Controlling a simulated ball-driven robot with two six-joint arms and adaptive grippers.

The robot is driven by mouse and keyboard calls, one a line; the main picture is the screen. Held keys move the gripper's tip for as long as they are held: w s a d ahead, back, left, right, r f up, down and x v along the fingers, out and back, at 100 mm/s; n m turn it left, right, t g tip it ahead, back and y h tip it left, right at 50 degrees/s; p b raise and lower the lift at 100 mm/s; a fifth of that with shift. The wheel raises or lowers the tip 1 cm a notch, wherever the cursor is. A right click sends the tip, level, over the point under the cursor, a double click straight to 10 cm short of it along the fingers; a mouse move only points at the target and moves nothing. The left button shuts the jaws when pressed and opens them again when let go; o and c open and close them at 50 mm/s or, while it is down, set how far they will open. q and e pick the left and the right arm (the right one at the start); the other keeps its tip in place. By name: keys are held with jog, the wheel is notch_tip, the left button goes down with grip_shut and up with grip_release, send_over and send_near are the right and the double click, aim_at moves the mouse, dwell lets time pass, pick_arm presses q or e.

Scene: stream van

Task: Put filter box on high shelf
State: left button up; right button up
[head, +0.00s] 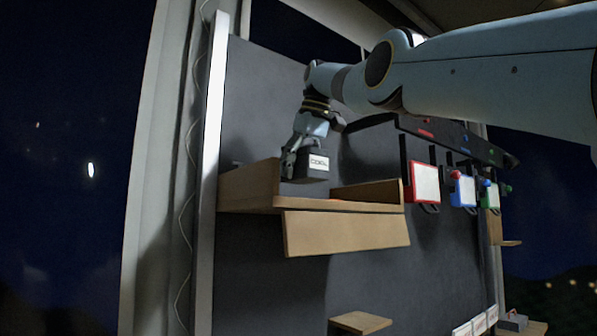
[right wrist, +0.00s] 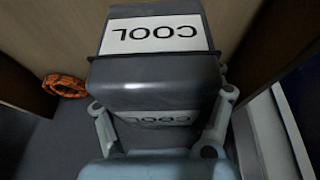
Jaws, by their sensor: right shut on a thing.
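The filter box is a dark grey box (head: 315,166) with a white "COOL" label. My right gripper (head: 294,160) is shut on it at the high wooden shelf (head: 300,205), between the shelf's low side walls. In the right wrist view the box (right wrist: 155,75) fills the middle, with lettering on two faces and my right gripper's fingers (right wrist: 162,130) on either side. I cannot tell whether its underside touches the shelf floor. My left gripper is not in view.
An orange coiled thing (right wrist: 65,85) lies beside the box. A wooden board (head: 345,232) hangs at the shelf's front. Red, blue and green framed panels (head: 424,183) hang to the right under a dark rail. A small wooden ledge (head: 360,322) is below.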

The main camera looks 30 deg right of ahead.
aim_at(301, 182)
jog(key=shift+w+f, duration=0.2)
jog(key=shift+f, duration=1.75)
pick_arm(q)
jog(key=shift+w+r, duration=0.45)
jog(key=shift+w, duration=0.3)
pick_arm(e)
jog(key=shift+f, duration=0.3)
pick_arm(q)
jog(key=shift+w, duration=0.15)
pick_arm(e)
jog(key=o, duration=1.5)
jog(key=shift+f, duration=0.1)
jog(key=shift+c, duration=0.2)
jog(key=v, duration=1.2)
jog(key=shift+s, duration=0.1)
